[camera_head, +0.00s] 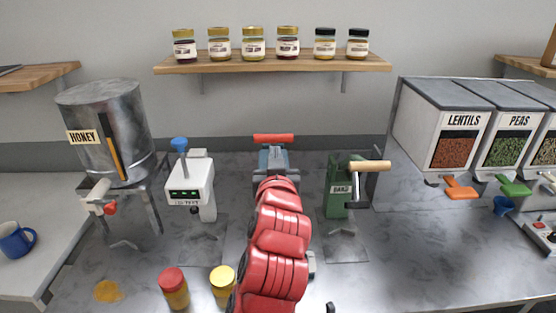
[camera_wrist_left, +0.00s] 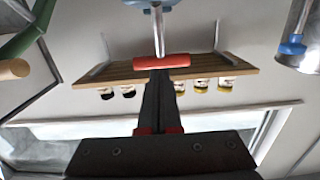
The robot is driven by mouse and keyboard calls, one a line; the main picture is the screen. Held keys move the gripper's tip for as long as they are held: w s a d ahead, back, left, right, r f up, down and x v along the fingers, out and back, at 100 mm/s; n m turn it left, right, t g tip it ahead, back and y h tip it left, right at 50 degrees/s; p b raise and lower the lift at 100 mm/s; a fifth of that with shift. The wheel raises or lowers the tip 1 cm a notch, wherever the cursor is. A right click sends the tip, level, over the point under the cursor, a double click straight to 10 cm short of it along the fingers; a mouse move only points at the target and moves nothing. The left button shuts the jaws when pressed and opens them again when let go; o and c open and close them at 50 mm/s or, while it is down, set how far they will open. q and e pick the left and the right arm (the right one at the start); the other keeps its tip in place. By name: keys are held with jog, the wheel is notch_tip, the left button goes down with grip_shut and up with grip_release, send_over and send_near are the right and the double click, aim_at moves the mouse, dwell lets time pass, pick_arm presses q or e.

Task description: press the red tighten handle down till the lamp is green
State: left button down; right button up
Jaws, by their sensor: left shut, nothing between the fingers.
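The red tighten handle (camera_head: 273,138) is a horizontal bar at the top of a blue-grey machine (camera_head: 272,160) at the back middle of the counter. It also shows in the left wrist view (camera_wrist_left: 162,61), on a pale metal rod. My left arm reaches up to this machine in the head view and hides its lower front, with the gripper out of sight behind the arm. In the left wrist view my left gripper (camera_wrist_left: 160,74) is shut and empty, its fingertips lined up with the handle's middle; I cannot tell if they touch. I see no lamp on this machine. My right gripper is not seen.
A white tester (camera_head: 188,182) with green lights stands left of the machine. A green hand-cranked device (camera_head: 338,190) stands to its right. Jars with red (camera_head: 173,288) and yellow (camera_head: 222,281) lids stand near the front. A honey tank (camera_head: 105,130) is at left.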

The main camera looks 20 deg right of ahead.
pick_arm(q)
jog(key=b+v, duration=0.1)
jog(key=v, duration=0.6)
jog(key=shift+b, duration=0.4)
jog(key=shift+a, duration=0.1)
jog(key=shift+s, duration=0.1)
